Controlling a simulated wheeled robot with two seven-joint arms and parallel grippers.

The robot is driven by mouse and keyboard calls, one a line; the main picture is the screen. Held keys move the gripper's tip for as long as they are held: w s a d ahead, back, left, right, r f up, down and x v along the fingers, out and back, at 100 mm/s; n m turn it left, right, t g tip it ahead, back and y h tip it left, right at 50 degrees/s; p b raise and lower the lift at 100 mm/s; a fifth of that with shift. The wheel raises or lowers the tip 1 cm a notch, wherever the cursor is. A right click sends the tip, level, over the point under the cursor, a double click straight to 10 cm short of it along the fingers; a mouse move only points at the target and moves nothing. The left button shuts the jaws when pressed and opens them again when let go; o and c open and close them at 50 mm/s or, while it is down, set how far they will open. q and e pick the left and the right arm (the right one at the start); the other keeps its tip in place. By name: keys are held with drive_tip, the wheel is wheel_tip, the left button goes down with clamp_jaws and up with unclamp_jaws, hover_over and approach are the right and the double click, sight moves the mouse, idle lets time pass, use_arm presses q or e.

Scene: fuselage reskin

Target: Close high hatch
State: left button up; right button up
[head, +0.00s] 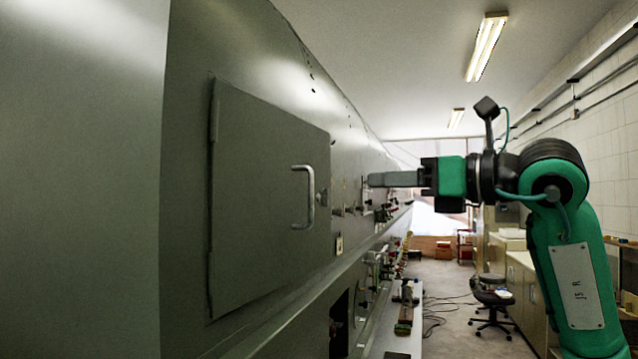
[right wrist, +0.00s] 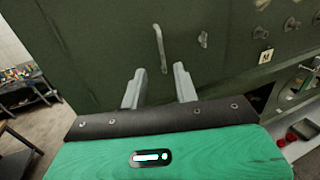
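The high hatch (head: 265,185) is a square grey-green panel on the fuselage side, left of centre in the head view. It looks flush or nearly flush with the skin; I cannot tell if it is fully shut. Its metal bar handle (head: 309,197) stands near its right edge and also shows in the right wrist view (right wrist: 160,48). My right gripper (head: 372,180) is to the right of the handle in the head view, apart from it. In the right wrist view its two fingers (right wrist: 160,76) are spread and empty, with the handle ahead of them. My left gripper is not in view.
The fuselage wall (head: 230,50) runs away into the distance, with small knobs and fittings beyond the hatch. A ledge (head: 400,335) with parts lies below. A stool (head: 491,298) and cabinets stand along the right. The aisle floor between is mostly clear.

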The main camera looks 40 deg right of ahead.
drive_tip(key=p, duration=0.5)
approach(300, 197)
drive_tip(key=w+a+r, duration=0.2)
drive_tip(key=w+a, duration=0.1)
drive_tip(key=shift+w+a+r, duration=0.15)
drive_tip(key=shift+w+a, duration=0.05)
drive_tip(key=shift+w, duration=0.1)
clamp_jaws()
drive_tip(key=shift+w, duration=0.1)
